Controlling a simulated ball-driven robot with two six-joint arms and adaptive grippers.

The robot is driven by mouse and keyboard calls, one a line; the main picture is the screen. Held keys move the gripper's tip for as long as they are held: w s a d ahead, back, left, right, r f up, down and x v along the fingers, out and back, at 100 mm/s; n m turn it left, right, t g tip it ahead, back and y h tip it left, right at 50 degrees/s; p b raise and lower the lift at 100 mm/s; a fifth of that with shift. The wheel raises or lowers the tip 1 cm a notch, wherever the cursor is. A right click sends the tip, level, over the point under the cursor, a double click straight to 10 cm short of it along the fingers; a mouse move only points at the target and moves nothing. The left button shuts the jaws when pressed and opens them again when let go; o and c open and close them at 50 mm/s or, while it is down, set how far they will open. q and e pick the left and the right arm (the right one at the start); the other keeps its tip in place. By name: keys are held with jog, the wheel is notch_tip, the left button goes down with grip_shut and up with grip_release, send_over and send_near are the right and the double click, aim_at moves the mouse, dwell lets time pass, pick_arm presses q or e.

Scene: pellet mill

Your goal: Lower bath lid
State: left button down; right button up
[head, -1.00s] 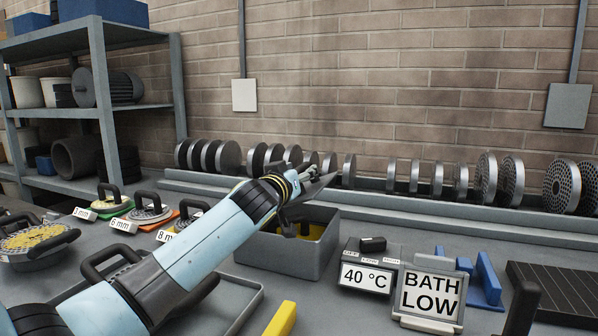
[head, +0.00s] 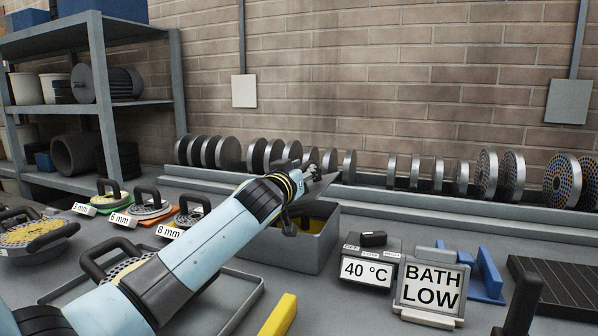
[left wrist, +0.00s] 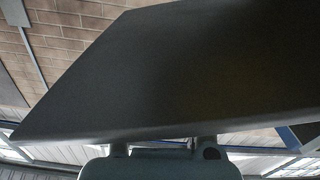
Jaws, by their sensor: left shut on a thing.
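The bath (head: 300,254) is an open grey box on the bench, with something yellow inside. My left gripper (head: 297,192) is above it and hides part of its opening. This gripper is shut on the bath lid (head: 322,190), a thin dark grey panel that shows tilted and nearly edge-on over the bath. In the left wrist view the lid (left wrist: 190,75) fills much of the picture as a broad dark plate. The exact grip point and any hinge are hidden.
A 40 °C display (head: 367,272) and a BATH LOW sign (head: 431,290) stand right of the bath. Handled dies with size labels (head: 120,219) stand at the left. A rack of upright discs (head: 437,177) runs behind. A tray (head: 245,300) lies under my arm.

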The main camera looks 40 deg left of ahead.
aim_at(313, 196)
pick_arm(q)
notch_tip(313, 196, down, 6)
jog(key=d+m+b, duration=0.2)
jog(key=b, duration=0.3)
jog(key=shift+w+d+f+m, duration=0.2)
jog(key=shift+w+d+m, duration=0.05)
jog(key=shift+d+m, duration=0.05)
jog(key=c, duration=1.1)
grip_release()
jog(key=shift+w+d+f, duration=0.1)
jog(key=shift+d+f, duration=0.05)
jog(key=shift+a, duration=0.2)
jog(key=v, duration=1.2)
